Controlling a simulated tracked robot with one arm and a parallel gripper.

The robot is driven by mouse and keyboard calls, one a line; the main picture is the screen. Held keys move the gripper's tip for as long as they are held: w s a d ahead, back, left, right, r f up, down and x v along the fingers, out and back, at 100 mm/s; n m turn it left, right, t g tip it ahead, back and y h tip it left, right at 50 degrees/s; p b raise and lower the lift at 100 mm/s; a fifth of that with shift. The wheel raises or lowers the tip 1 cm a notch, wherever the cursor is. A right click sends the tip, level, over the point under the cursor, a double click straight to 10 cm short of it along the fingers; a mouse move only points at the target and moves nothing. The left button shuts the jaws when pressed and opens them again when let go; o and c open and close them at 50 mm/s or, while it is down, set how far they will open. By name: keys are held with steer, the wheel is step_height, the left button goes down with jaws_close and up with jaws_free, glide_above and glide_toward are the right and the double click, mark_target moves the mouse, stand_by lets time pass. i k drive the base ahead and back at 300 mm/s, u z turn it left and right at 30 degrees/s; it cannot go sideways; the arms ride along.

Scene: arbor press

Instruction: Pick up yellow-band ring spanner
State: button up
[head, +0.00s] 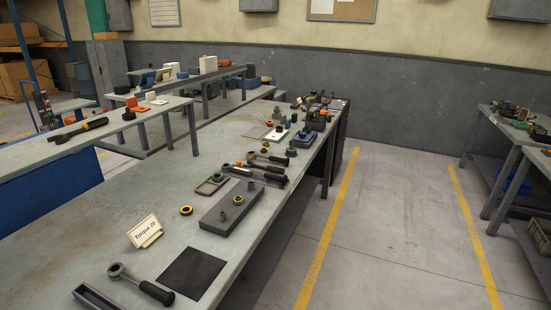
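My gripper is not in view. Several long tools lie crosswise at the middle of the long grey bench (150,205). One is a spanner (268,158) with a dark handle, and a small yellowish spot shows close to it. Nearer me lie dark-handled tools (258,174) side by side, close together. A ring spanner (140,283) with a grey ring end and black handle lies at the near end; I see no yellow band on it. I cannot tell which is the yellow-band ring spanner.
A grey block (222,216) with small round parts, a yellow-black ring (186,210), a "Torque 20" sign (145,232) and a dark mat (192,272) occupy the near bench. A clear floor aisle (375,230) with yellow lines runs along its right side. Another bench (515,135) stands far right.

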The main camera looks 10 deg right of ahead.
mark_target(267, 157)
steer(key=z, duration=0.5)
steer(key=i, duration=1.15)
steer(key=z, duration=0.6)
steer(key=i, duration=1.3)
steer(key=u, duration=0.65)
steer(key=i, duration=1.5)
steer(key=u, duration=0.75)
